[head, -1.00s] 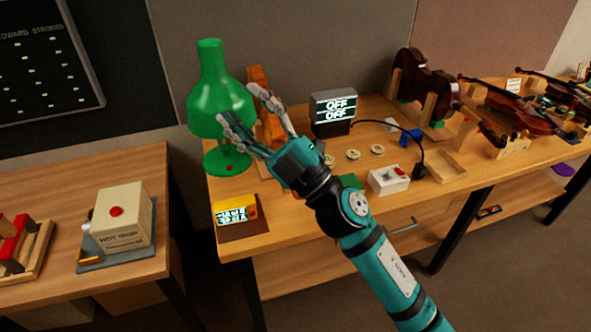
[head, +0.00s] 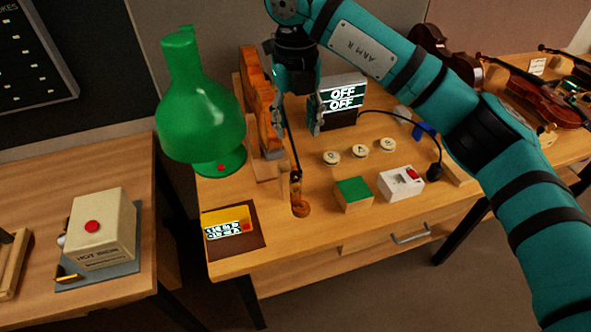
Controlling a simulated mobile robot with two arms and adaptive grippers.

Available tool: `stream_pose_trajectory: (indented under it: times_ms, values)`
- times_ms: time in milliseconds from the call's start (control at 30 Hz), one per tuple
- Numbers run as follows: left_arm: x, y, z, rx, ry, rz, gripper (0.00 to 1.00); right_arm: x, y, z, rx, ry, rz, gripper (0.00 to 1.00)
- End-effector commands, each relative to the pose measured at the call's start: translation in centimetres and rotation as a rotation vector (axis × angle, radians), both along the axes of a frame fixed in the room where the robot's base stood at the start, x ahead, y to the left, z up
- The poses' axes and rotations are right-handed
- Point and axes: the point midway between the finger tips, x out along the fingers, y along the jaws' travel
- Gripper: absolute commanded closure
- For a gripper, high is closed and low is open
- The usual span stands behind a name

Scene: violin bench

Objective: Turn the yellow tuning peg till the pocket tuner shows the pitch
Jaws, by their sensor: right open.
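An orange-brown violin (head: 252,95) stands in a wooden stand, its dark neck running toward me and ending in a scroll (head: 300,208). I cannot make out a yellow peg at the pegbox. A small yellow device with a lit display (head: 228,226), perhaps the pocket tuner, lies on a brown mat (head: 255,240); its text is too small to read. My right gripper (head: 295,122) points down over the violin's neck, above the scroll end. Its fingers are apart, one on each side of the neck, with nothing visibly held. My left gripper is not in view.
A green lamp (head: 200,110) stands close left of the violin. Lettered discs (head: 360,151), a green-topped block (head: 353,194) and a white switch box (head: 401,184) lie to the right. A hot iron box (head: 100,230) stands on the left table.

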Motion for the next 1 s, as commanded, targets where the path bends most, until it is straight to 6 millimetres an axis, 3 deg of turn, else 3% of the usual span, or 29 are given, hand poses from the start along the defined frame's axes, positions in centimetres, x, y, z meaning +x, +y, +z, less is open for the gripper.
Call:
stream_pose_trajectory:
  times_ms: [200, 333, 433, 600, 700, 833, 1000]
  values:
    - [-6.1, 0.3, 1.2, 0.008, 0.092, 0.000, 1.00, -0.2, 0.0, -3.6, 0.002, 0.008, 0.003, 0.54]
    - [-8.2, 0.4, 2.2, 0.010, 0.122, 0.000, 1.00, -0.2, 0.0, -6.5, 0.004, 0.009, 0.003, 0.54]
    - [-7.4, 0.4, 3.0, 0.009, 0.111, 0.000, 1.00, -0.3, 0.0, -8.7, 0.004, 0.009, 0.003, 0.54]
    - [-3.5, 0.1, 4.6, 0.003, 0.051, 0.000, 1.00, -0.3, 0.1, -12.2, 0.004, 0.008, 0.003, 0.54]
    - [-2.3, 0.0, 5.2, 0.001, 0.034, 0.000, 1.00, -0.3, 0.1, -14.0, 0.005, 0.006, 0.004, 0.54]
    - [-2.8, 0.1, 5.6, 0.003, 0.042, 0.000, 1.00, -0.3, 0.2, -15.7, 0.006, 0.005, 0.004, 0.54]
    - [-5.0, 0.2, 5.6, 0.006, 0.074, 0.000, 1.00, -0.2, 0.2, -16.7, 0.006, 0.003, 0.005, 0.54]
